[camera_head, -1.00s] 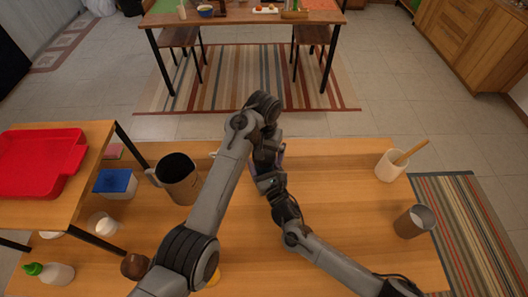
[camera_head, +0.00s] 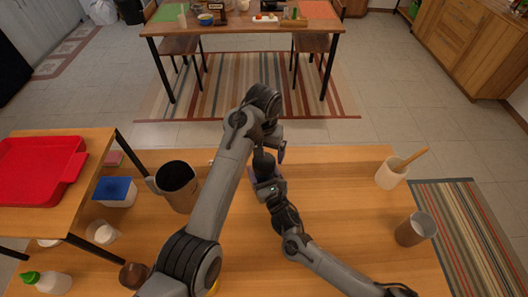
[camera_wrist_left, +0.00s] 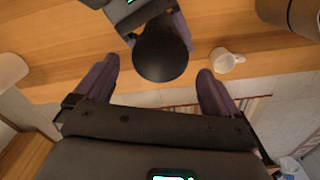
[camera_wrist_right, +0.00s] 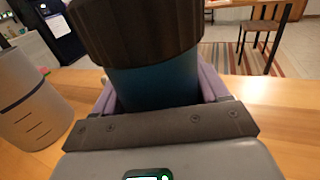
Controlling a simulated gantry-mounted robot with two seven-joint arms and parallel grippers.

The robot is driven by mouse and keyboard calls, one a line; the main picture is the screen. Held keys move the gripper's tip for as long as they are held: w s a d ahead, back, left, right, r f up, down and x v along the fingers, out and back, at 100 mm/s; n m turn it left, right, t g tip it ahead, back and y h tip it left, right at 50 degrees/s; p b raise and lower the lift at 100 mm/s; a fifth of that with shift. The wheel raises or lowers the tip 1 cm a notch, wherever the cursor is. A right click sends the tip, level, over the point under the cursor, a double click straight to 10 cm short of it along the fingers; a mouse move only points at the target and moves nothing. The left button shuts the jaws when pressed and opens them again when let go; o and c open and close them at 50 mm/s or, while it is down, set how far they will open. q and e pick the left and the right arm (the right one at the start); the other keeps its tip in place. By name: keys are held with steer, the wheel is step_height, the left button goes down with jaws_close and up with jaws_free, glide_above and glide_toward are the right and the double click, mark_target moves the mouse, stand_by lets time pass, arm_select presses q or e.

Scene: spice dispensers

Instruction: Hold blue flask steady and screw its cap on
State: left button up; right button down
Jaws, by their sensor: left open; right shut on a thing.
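The blue flask (camera_wrist_right: 155,82) stands between the purple fingers of my right gripper (camera_wrist_right: 158,85), which is shut on it. A dark ribbed cap (camera_wrist_right: 135,28) sits on top of the flask; whether it is fully tight cannot be told. In the head view the left wrist partly hides the flask.
A grey-brown pitcher (camera_head: 180,188) stands left of my arms. A white mug with a wooden stick (camera_head: 391,175) and a metal cup (camera_head: 414,230) stand at the right. A blue-topped box (camera_head: 115,191) and a red tray (camera_head: 40,170) are at the left. The table's middle right is clear.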

mark_target(264, 161)
arm_select(q)
step_height(264, 161, up, 4)
steer(key=n, duration=0.4)
steer(key=shift+f, duration=0.25)
steer(key=shift+f, duration=4)
steer(key=shift+c, duration=0.3)
steer(key=c, duration=1)
steer(key=m, duration=0.6)
steer(key=shift+m, duration=0.4)
